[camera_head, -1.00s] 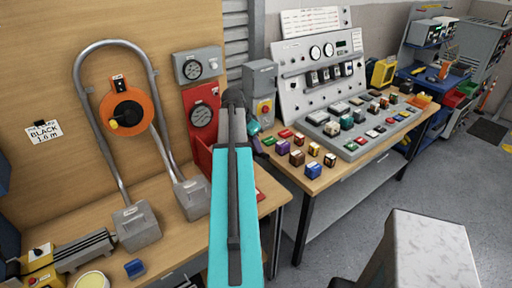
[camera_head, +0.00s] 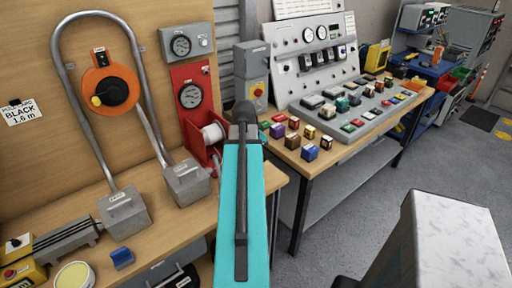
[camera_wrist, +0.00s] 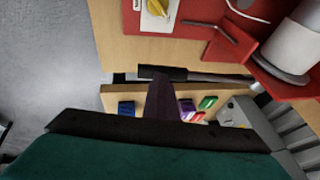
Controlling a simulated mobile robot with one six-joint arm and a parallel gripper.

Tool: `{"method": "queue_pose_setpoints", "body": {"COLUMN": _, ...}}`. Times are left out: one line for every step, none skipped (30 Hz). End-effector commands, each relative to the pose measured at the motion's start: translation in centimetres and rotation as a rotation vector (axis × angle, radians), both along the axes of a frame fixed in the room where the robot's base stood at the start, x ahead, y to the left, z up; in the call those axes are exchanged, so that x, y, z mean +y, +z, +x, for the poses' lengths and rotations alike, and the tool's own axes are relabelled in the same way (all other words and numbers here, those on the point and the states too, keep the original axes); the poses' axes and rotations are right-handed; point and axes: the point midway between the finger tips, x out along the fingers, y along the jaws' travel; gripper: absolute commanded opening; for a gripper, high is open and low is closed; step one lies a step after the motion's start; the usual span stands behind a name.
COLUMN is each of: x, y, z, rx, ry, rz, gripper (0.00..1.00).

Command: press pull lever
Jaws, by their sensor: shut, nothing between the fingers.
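The pull lever (camera_wrist: 220,77) shows in the wrist view as a thin grey rod with a black grip (camera_wrist: 160,72), beside the red frame (camera_wrist: 215,45) with the white spool. My gripper (camera_wrist: 164,88) is shut and empty; its dark narrow fingers reach up to the black grip, and I cannot tell whether they touch it. In the head view my teal arm points away toward the bench, its dark end (camera_head: 243,115) just right of the red spool unit (camera_head: 192,125). The lever is hidden behind my arm there.
A white spool (camera_head: 213,134) sits on the red unit. A grey box with a red button (camera_head: 252,75) stands behind my arm. Several coloured blocks lie on the right bench (camera_head: 340,145). A bent grey pipe (camera_head: 66,90) stands left. Grey floor lies at right.

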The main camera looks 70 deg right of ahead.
Motion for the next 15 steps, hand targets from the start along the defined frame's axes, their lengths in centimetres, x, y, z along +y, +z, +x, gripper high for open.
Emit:
{"method": "queue_pose_setpoints", "body": {"x": 0.1, "y": -0.7, "z": -0.2, "rx": 0.005, "ry": -0.001, "rz": 0.001, "gripper": 0.0}}
{"method": "queue_pose_setpoints", "body": {"x": 0.1, "y": -0.9, "z": -0.1, "rx": 0.006, "ry": 0.0, "rz": 0.001, "gripper": 0.0}}
{"method": "queue_pose_setpoints", "body": {"x": 0.2, "y": -1.2, "z": -0.1, "rx": 0.006, "ry": 0.001, "rz": 0.002, "gripper": 0.0}}
{"method": "queue_pose_setpoints", "body": {"x": 0.2, "y": -1.3, "z": -0.1, "rx": 0.006, "ry": 0.002, "rz": 0.002, "gripper": 0.0}}
{"method": "queue_pose_setpoints", "body": {"x": 0.2, "y": -1.5, "z": 0.0, "rx": 0.006, "ry": 0.003, "rz": 0.002, "gripper": 0.0}}
{"method": "queue_pose_setpoints", "body": {"x": 0.3, "y": -1.6, "z": 0.0, "rx": 0.006, "ry": 0.003, "rz": 0.002, "gripper": 0.0}}
{"method": "queue_pose_setpoints", "body": {"x": 0.3, "y": -1.7, "z": 0.0, "rx": 0.006, "ry": 0.004, "rz": 0.002, "gripper": 0.0}}
{"method": "queue_pose_setpoints", "body": {"x": 0.4, "y": -1.8, "z": 0.1, "rx": 0.006, "ry": 0.004, "rz": 0.002, "gripper": 0.0}}
{"method": "queue_pose_setpoints", "body": {"x": 0.4, "y": -2.0, "z": 0.1, "rx": 0.007, "ry": 0.004, "rz": 0.004, "gripper": 0.0}}
{"method": "queue_pose_setpoints", "body": {"x": 0.4, "y": -2.0, "z": 0.1, "rx": 0.007, "ry": 0.005, "rz": 0.005, "gripper": 0.0}}
{"method": "queue_pose_setpoints", "body": {"x": 0.5, "y": -2.1, "z": 0.1, "rx": 0.008, "ry": 0.005, "rz": 0.005, "gripper": 0.0}}
{"method": "queue_pose_setpoints", "body": {"x": 0.5, "y": -2.2, "z": 0.2, "rx": 0.008, "ry": 0.005, "rz": 0.006, "gripper": 0.0}}
{"method": "queue_pose_setpoints", "body": {"x": 0.5, "y": -2.2, "z": 0.2, "rx": 0.008, "ry": 0.006, "rz": 0.007, "gripper": 0.0}}
{"method": "queue_pose_setpoints", "body": {"x": 0.6, "y": -2.3, "z": 0.2, "rx": 0.008, "ry": 0.006, "rz": 0.008, "gripper": 0.0}}
{"method": "queue_pose_setpoints", "body": {"x": 0.6, "y": -2.3, "z": 0.2, "rx": 0.008, "ry": 0.006, "rz": 0.01, "gripper": 0.0}}
